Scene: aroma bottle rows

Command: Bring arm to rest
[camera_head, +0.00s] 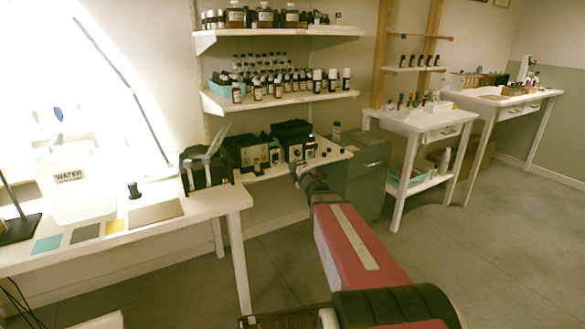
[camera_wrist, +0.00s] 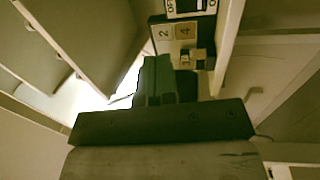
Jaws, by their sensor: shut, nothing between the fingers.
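My arm reaches forward from the bottom of the head view, and my gripper (camera_head: 301,170) is at its far end, in front of the low white shelf (camera_head: 327,158). In the wrist view my gripper (camera_wrist: 157,68) shows dark, with its fingers together and nothing between them. Beyond the fingertips in the wrist view is a black device with numbered tan labels (camera_wrist: 180,32). I cannot tell how far the fingers are from it.
Two black devices (camera_head: 292,139) stand on the low shelf. Bottle shelves (camera_head: 285,98) hang above. A white table (camera_head: 215,203) with a water tank (camera_head: 75,188) is at left. A grey cabinet (camera_head: 367,170) stands at right. Open floor (camera_head: 480,245) lies at lower right.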

